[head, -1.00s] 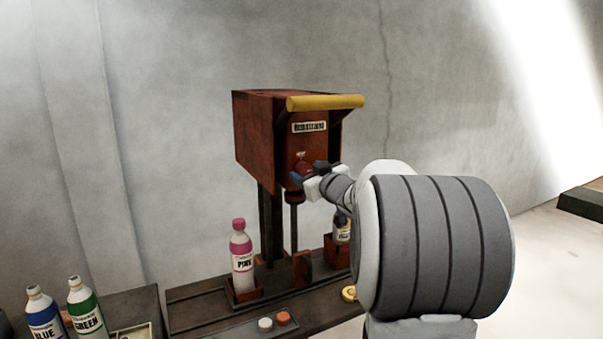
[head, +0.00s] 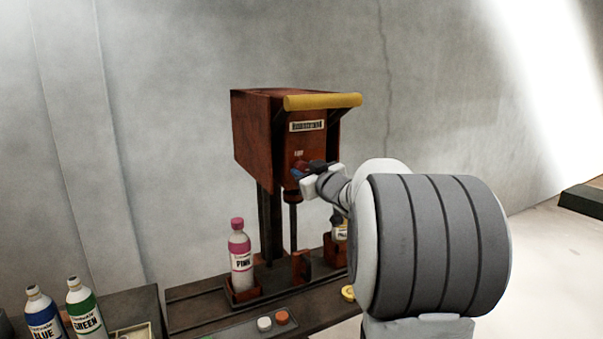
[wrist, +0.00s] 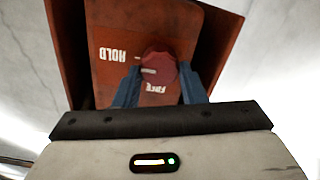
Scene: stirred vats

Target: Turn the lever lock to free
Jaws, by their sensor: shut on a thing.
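The lever lock is a round red knob (wrist: 159,69) on the front plate of the rust-red machine head (head: 265,135). In the wrist view, the upside-down label HOLD is left of the knob and FREE is below it. A white mark on the knob sits on its left side, pointing roughly left. My gripper (wrist: 158,82) is shut on the knob, with one blue finger on each side. In the head view, my gripper (head: 299,171) is at the machine's front and mostly covers the knob.
A yellow bar (head: 323,102) crosses the machine's upper front. Below stand a pink bottle (head: 241,262) and a partly hidden bottle (head: 341,229). Blue (head: 43,315) and green (head: 83,308) bottles stand at the lower left.

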